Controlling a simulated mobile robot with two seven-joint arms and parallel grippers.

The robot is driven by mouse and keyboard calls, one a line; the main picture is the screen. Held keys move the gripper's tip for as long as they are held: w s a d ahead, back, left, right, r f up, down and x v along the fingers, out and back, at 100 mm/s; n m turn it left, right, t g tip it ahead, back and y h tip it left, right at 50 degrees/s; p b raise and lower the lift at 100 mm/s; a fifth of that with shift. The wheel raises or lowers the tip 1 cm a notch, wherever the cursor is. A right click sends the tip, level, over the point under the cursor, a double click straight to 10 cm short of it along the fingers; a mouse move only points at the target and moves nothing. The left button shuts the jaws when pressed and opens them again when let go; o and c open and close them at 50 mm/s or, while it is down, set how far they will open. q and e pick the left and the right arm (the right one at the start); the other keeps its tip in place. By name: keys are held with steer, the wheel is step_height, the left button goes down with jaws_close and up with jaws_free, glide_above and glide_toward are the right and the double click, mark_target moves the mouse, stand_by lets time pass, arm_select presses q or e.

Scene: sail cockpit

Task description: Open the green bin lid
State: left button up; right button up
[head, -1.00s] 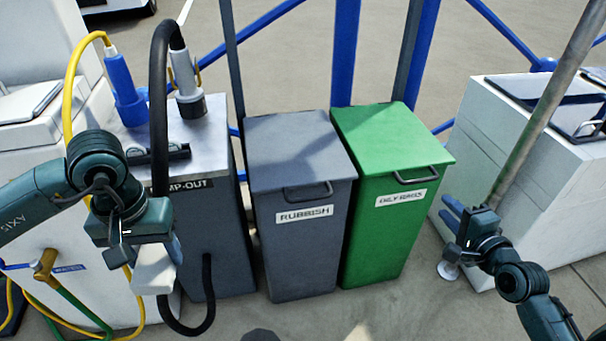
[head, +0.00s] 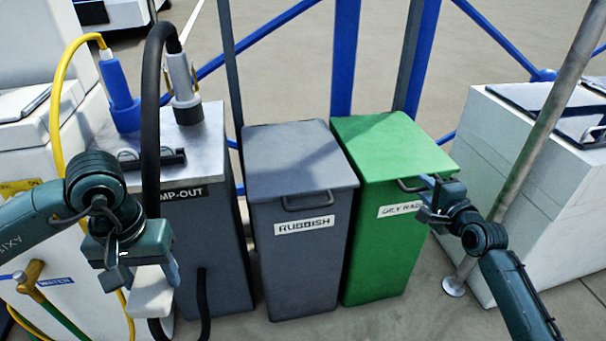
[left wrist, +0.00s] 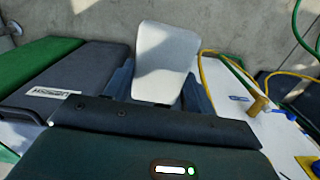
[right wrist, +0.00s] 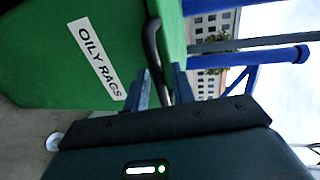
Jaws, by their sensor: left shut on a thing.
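The green bin (head: 385,240) stands upright with its green lid (head: 392,145) closed. Its front label reads OILY RAGS in the right wrist view (right wrist: 97,58). A dark bar handle (head: 408,187) sits at the lid's front edge. My right gripper (head: 432,185) is at this handle, its fingers apart. In the right wrist view the handle (right wrist: 152,45) reaches in between the fingertips (right wrist: 160,80); I cannot tell whether they touch it. My left gripper (head: 150,270) is shut on a white block-like thing (left wrist: 165,60), held in front of the pump-out cabinet, away from the bin.
A grey RUBBISH bin (head: 300,250) stands close left of the green one. The pump-out cabinet (head: 215,235) with hoses is further left. A slanted metal pole (head: 545,120) and a white box (head: 520,170) stand to the right. Blue railings (head: 345,60) run behind the bins.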

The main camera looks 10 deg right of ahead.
jaws_close()
stand_by(0.3)
stand_by(0.3)
